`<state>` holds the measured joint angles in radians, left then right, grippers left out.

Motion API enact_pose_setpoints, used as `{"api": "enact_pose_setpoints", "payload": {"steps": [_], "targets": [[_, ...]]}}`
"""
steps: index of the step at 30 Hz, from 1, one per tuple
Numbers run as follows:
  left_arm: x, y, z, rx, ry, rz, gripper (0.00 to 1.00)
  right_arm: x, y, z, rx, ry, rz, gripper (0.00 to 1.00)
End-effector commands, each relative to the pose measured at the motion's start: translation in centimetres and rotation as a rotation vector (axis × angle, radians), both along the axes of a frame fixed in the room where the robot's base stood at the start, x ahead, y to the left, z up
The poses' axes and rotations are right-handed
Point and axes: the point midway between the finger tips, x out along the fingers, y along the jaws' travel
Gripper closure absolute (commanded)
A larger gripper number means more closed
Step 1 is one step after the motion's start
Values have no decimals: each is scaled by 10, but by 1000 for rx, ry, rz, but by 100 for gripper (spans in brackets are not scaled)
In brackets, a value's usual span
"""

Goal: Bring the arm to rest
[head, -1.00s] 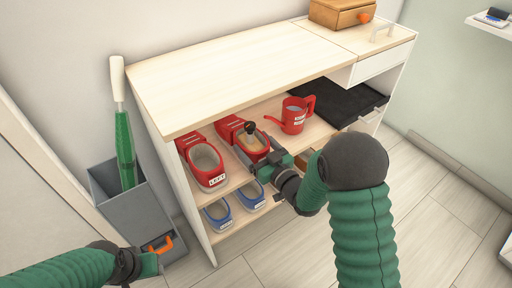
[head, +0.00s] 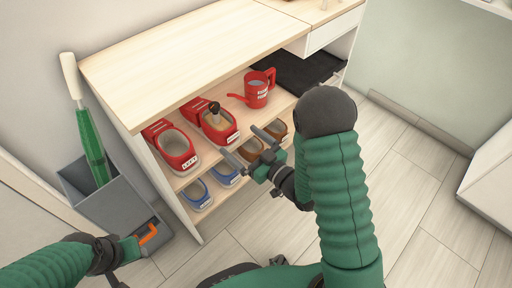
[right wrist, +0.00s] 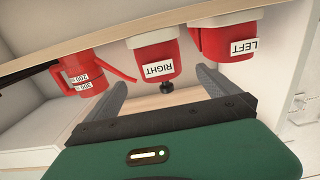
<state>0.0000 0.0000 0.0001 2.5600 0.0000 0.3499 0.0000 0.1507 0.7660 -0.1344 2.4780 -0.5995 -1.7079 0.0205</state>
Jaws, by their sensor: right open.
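My right gripper (head: 240,143) is open and empty, in front of the shelf unit, with its two fingers apart. The right wrist view looks between the fingers (right wrist: 160,92) toward the shoes, upside down. A red shoe labelled RIGHT (head: 217,124) stands on the upper shelf with a black-knobbed thing (head: 214,110) upright in its opening; the shoe also shows in the wrist view (right wrist: 155,50). A red shoe labelled LEFT (head: 173,148) stands beside it. My left gripper (head: 130,248) is low at the left, its fingers not clear.
A red can with a spout (head: 258,92) and a black mat (head: 295,75) share the upper shelf. Blue shoes (head: 197,194) and brown shoes (head: 250,149) are below. A grey bin (head: 112,208) holding a green, white-handled thing (head: 90,140) stands left. Floor at right is clear.

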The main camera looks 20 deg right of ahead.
Motion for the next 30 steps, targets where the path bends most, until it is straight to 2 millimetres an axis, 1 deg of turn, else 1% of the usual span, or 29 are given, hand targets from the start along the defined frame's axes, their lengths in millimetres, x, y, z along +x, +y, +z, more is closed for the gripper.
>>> {"api": "enact_pose_setpoints", "payload": {"steps": [1, 4, 5, 6, 9, 11, 17, 20, 23, 24, 26, 28, 30], "targets": [[0, 0, 9, 0, 0, 0, 59, -15, -7, 3, 3, 7, -6, 0], [0, 0, 16, 0, 0, 0, 59, -40, -15, 3, 3, 6, -5, 0], [0, 0, 27, 0, 1, 0, 59, -43, -16, 7, 3, 7, -3, 0], [0, 0, 34, 0, 0, 0, 59, -47, -18, 6, 1, 7, -1, 0], [0, 0, 43, 0, 0, 0, 59, -56, -21, 4, 1, 4, 0, 0], [0, 0, 45, 0, 0, 0, 59, -59, -21, 2, 2, 2, 0, 0], [0, 0, 43, 0, 0, 0, 59, -60, -22, -1, -4, 3, 0, 0], [0, 0, 43, 0, 0, 0, 59, -51, -20, -7, -52, 52, -2, 0], [0, 0, 43, 0, 0, 0, 59, -35, -21, -21, -151, 185, -24, 0], [0, 0, 43, 0, 1, 0, 59, -29, -25, -26, -196, 255, -45, 0], [0, 0, 43, 0, 0, 0, 59, -25, -31, -34, -253, 373, -85, 0], [0, 0, 43, 0, 0, 0, 59, -28, -40, -39, -298, 516, -138, 0], [0, 0, 43, 0, 0, 0, 59, -39, -45, -41, -320, 657, -189, 0]]}}
